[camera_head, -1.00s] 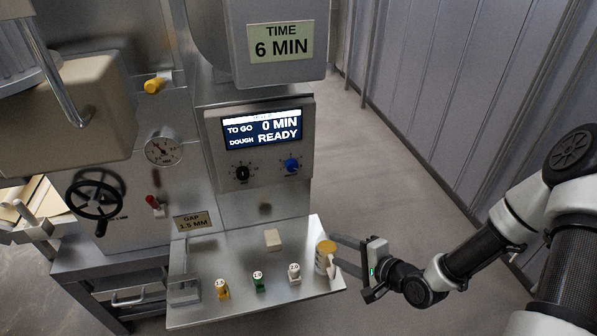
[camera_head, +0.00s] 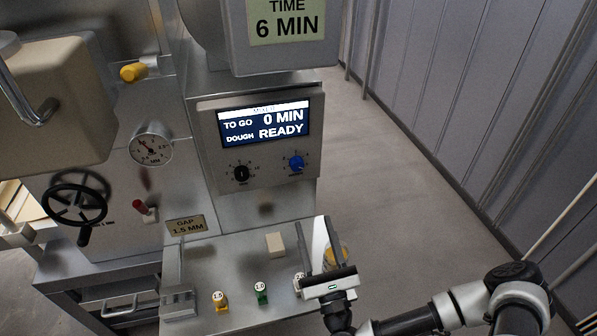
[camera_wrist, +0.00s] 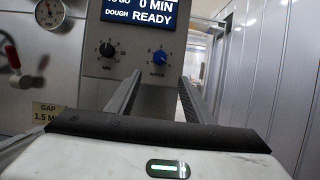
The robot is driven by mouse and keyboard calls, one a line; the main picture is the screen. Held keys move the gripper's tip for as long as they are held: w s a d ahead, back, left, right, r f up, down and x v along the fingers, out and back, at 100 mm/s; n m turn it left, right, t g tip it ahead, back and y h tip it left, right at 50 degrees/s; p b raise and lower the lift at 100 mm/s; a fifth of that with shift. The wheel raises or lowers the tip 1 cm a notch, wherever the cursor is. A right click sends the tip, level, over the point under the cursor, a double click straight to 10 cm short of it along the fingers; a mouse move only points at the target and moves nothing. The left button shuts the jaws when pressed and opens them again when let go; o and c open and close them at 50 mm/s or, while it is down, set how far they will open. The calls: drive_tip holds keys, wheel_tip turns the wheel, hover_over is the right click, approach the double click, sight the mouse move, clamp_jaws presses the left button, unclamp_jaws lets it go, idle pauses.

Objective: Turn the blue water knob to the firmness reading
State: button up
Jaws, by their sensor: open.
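The blue water knob (camera_head: 296,162) sits at the lower right of the control panel, beside a black knob (camera_head: 241,173). In the wrist view the blue knob (camera_wrist: 159,57) is ahead of my gripper, above and between the two fingers. The display (camera_head: 265,124) above shows TO GO 0 MIN and DOUGH READY. My gripper (camera_head: 325,238) is open and empty, over the right part of the metal shelf, below the knob and apart from it. It also shows in the wrist view (camera_wrist: 160,90).
The metal shelf (camera_head: 215,258) holds a beige block (camera_head: 275,244) and several small numbered pieces. A yellow-topped cup is partly hidden behind my gripper. A black handwheel (camera_head: 75,212), a red lever and a dial gauge (camera_head: 151,149) are at left. The floor at right is clear.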

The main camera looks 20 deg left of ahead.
sight(298, 169)
drive_tip(key=p+x, duration=0.1)
drive_tip(key=x, duration=1.4)
drive_tip(key=shift+w+a, duration=0.15)
drive_tip(key=shift+a, duration=0.05)
drive_tip(key=c, duration=1)
